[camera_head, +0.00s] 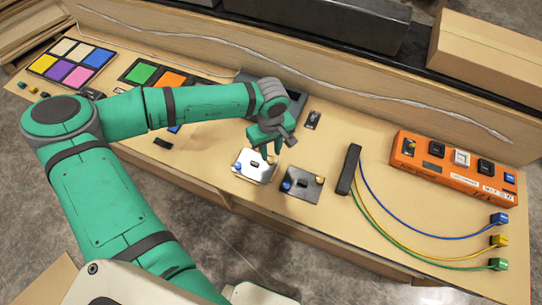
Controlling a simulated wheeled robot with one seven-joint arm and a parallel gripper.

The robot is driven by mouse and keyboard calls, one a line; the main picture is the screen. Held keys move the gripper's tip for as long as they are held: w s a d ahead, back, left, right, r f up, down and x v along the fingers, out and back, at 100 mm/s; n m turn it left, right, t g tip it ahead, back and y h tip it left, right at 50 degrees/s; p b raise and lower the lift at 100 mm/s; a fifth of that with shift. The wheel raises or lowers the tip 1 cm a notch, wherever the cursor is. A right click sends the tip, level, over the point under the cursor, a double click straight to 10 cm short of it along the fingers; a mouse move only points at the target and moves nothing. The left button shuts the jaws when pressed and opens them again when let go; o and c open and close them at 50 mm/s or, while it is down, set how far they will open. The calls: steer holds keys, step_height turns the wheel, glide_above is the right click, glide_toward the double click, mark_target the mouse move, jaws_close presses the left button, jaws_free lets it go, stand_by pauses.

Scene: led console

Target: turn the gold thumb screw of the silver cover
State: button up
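The silver cover (254,168) is a bright flat plate lying on the wooden bench, with a small dark part in its middle. A small gold thumb screw (271,160) shows at its right edge, and a small gold spot sits at its left edge. My gripper (267,152) points down just above the upper right part of the silver cover, close to that screw. The fingers look slightly apart, but they are small and partly overlap the cover. I cannot tell whether they touch the screw.
A black block (348,170) has blue, yellow and green cables running to plugs. An orange console box (452,163) stands right. Coloured tiles (72,62) lie left. A cardboard box (490,60) stands behind.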

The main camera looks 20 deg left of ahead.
mark_target(271, 160)
steer(key=shift+f, duration=2.2)
jaws_close()
